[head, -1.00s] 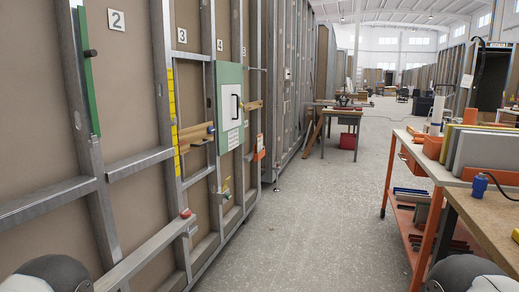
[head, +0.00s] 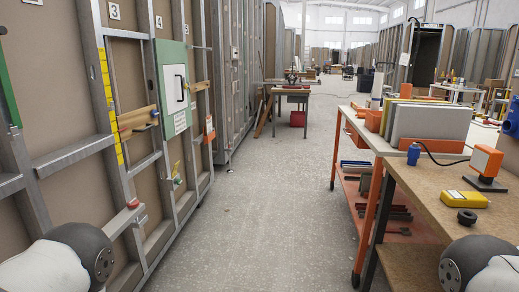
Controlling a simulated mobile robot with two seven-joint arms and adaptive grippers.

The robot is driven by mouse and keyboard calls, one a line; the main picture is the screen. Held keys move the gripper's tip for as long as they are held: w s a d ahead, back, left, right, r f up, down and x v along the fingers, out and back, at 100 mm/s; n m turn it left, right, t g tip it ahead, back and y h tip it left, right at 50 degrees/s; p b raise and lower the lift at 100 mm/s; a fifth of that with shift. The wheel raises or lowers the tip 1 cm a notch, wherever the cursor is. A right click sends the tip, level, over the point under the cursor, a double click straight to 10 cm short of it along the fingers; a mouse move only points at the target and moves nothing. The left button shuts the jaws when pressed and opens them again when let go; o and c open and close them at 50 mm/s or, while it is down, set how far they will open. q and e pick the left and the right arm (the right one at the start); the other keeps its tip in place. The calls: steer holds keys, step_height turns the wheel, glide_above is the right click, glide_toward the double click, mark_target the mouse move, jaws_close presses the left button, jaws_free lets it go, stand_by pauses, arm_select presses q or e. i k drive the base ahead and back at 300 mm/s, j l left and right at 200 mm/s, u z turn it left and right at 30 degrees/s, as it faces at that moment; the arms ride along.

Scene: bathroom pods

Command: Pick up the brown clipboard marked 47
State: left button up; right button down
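I cannot make out a brown clipboard marked 47 in the head view. A green board with a white sheet and a dark handle-like shape (head: 174,88) is on the framed wall at left, and I see no 47 on it. A brown wooden piece (head: 137,121) sits on the wall frame to its left. Neither of my grippers is in view; only rounded parts of my arms show at the two lower corners.
An orange-legged table (head: 362,133) stands at right with upright panels (head: 430,121) on it. A nearer wooden bench (head: 445,205) holds a yellow device (head: 466,199) and a blue-capped item (head: 414,154). The grey floor (head: 275,215) between wall and tables is clear.

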mark_target(209, 128)
steer(key=i, duration=2.2)
